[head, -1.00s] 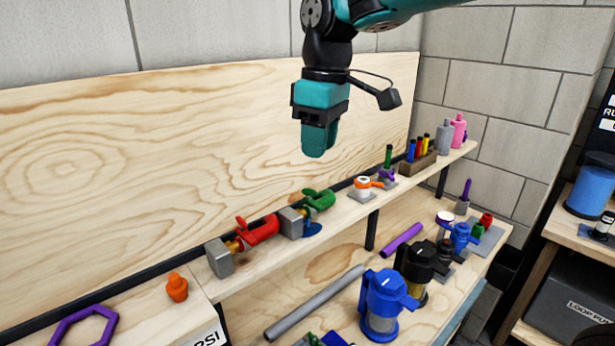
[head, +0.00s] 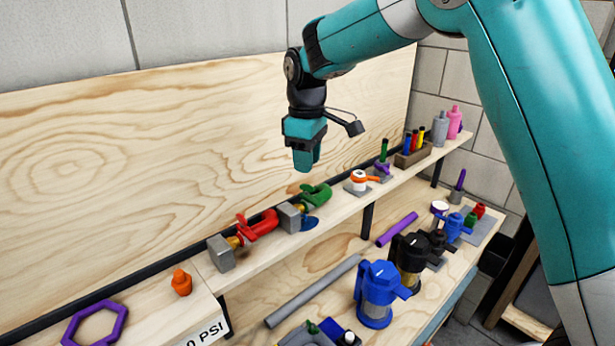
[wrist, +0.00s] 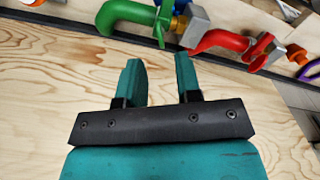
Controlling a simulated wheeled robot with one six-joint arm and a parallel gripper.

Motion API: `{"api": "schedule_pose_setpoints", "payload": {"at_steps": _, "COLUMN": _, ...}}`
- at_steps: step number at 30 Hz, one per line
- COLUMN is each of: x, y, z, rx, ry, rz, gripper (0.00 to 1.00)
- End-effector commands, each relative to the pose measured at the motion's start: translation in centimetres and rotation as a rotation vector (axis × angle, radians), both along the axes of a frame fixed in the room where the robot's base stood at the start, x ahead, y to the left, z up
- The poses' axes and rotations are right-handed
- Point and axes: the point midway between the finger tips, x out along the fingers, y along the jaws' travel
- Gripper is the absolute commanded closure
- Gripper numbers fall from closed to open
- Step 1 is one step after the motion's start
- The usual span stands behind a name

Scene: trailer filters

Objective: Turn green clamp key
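The green clamp (head: 316,195) sits on the upper shelf, joined to a grey block (head: 290,216), with a blue key-like piece (head: 309,223) below it. In the wrist view the green clamp (wrist: 128,16) is at the top, beyond the fingers, with a green handle at the picture's upper edge. My gripper (head: 306,168) points down above the shelf, just above and slightly left of the green clamp in the head view. In the wrist view my gripper (wrist: 160,80) has its two teal fingers apart with nothing between them.
A red clamp (head: 257,226) with a grey block (head: 220,252) stands left of the green one. An orange-and-white piece (head: 360,180) is to the right. The wooden backboard (head: 150,170) rises behind the shelf. Blue and black filter units (head: 376,295) stand on the lower shelf.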

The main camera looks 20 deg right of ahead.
Motion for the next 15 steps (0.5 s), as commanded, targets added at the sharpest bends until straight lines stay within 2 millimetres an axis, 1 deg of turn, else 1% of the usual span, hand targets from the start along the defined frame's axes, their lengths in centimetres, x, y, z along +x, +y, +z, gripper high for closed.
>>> {"api": "schedule_pose_setpoints", "payload": {"at_steps": 3, "x": -0.1, "y": 0.0, "z": -2.2, "rx": -0.001, "ry": 0.005, "rz": 0.000, "gripper": 0.68}}
{"api": "schedule_pose_setpoints", "payload": {"at_steps": 6, "x": -0.1, "y": 0.0, "z": -3.8, "rx": 0.000, "ry": 0.004, "rz": 0.001, "gripper": 0.68}}
{"api": "schedule_pose_setpoints", "payload": {"at_steps": 10, "x": 0.0, "y": 0.1, "z": -5.2, "rx": 0.000, "ry": 0.001, "rz": 0.001, "gripper": 0.68}}
{"api": "schedule_pose_setpoints", "payload": {"at_steps": 15, "x": 0.0, "y": 0.1, "z": -5.8, "rx": 0.001, "ry": -0.001, "rz": 0.001, "gripper": 0.68}}
